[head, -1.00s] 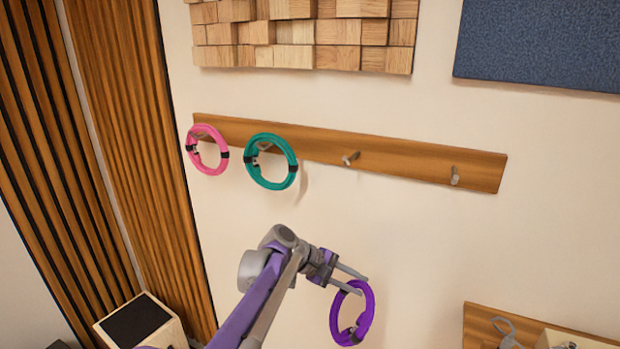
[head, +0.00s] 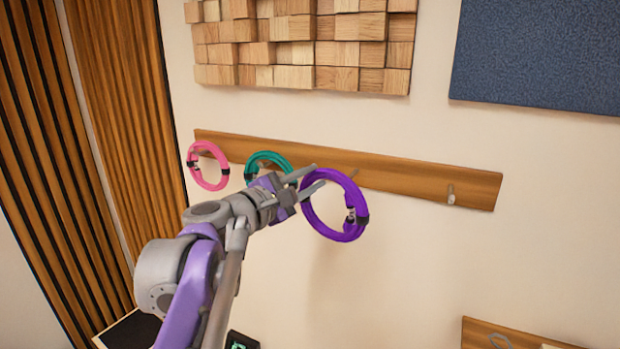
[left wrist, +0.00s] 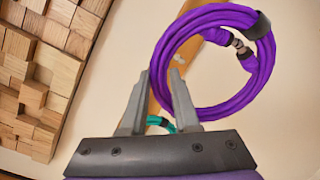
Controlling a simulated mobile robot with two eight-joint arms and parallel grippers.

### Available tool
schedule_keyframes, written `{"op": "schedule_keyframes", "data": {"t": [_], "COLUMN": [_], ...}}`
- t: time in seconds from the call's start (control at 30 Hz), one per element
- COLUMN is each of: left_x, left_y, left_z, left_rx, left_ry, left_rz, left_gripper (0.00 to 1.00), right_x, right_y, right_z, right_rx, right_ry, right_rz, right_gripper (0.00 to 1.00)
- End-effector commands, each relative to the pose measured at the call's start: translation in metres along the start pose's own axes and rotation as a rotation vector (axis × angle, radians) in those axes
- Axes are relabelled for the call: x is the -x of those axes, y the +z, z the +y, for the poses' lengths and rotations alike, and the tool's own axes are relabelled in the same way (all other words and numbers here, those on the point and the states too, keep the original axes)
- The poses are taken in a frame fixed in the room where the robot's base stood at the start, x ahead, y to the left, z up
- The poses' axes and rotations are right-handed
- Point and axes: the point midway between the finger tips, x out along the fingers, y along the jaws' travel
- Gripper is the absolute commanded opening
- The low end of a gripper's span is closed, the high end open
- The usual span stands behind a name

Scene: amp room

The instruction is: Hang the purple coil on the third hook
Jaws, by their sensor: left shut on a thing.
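The purple coil (head: 326,228) is held by its upper left side in my left gripper (head: 320,176). It hangs in front of the wooden hook rail (head: 410,182), over the area of the third hook (head: 354,173), which shows only in part through the ring. I cannot tell whether the coil touches the hook. In the left wrist view the purple coil (left wrist: 238,103) is at the fingertips, its black bands and connectors at upper right. The left gripper (left wrist: 159,74) is shut on it. My right gripper is not in view.
A pink coil (head: 195,178) hangs on the first hook and a teal coil (head: 268,155) on the second, partly hidden by my gripper. The fourth hook (head: 451,195) is bare. Wood blocks (head: 300,50) and a blue panel (head: 540,55) are on the wall above.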

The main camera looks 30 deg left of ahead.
Motion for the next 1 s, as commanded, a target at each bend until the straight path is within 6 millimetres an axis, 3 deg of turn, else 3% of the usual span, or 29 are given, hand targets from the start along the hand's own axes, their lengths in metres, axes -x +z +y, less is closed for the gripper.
{"op": "schedule_keyframes", "data": {"t": [1.0], "left_x": [-0.053], "left_y": [-0.015], "left_z": [0.003], "left_rx": [0.0], "left_ry": [0.0], "left_rz": [0.0], "left_gripper": [0.0], "right_x": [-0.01], "right_y": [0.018], "right_z": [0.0], "right_rx": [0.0], "right_ry": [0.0], "right_rz": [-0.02], "right_gripper": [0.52]}}
